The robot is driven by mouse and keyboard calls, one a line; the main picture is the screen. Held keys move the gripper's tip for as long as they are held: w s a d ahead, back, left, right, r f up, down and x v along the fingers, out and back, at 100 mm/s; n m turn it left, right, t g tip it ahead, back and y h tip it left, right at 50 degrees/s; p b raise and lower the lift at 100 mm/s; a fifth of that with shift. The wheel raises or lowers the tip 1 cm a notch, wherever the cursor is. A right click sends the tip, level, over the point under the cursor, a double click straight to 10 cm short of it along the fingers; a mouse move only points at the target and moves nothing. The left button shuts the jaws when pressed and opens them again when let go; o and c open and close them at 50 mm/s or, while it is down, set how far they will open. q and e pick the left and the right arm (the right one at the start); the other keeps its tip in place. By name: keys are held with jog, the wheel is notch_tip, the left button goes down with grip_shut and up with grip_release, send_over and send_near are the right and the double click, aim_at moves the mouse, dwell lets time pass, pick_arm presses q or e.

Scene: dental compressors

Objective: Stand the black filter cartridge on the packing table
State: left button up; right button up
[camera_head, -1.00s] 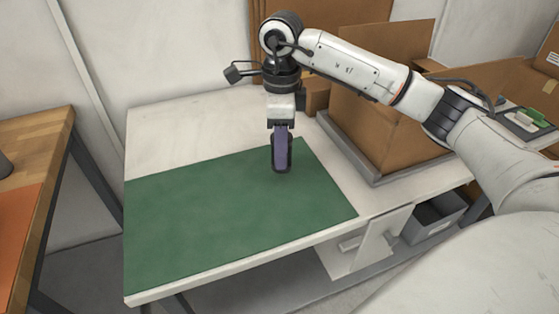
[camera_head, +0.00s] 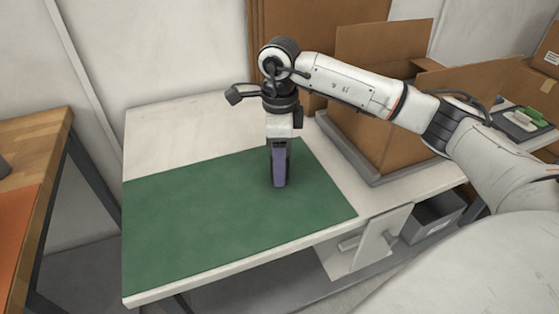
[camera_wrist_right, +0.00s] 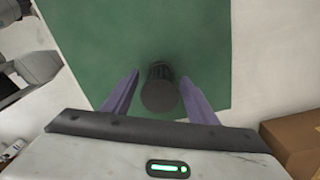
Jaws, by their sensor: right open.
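The black filter cartridge (camera_wrist_right: 160,92) shows in the right wrist view as a dark, ribbed cylinder with its round end towards the camera. It appears upright on the green mat (camera_wrist_right: 85,45) of the packing table (camera_head: 165,135). My right gripper (camera_wrist_right: 160,78) is open, with one purple finger on each side of the cartridge; a gap shows at the left finger. In the head view my right gripper (camera_head: 279,184) points down at the mat's right part, and its fingers hide nearly all of the cartridge. My left gripper is in neither view.
An open cardboard box (camera_head: 375,120) in a grey tray (camera_head: 376,181) stands on the table right of my gripper. The mat's left and front are clear. A wooden bench (camera_head: 40,140) stands at the left; a grey bin (camera_head: 432,218) sits below the table.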

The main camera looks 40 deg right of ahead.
notch_tip(320, 180, up, 12)
jog(key=shift+f, duration=0.1)
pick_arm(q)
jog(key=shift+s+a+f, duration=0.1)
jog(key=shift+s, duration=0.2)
pick_arm(e)
jog(key=shift+r, duration=0.2)
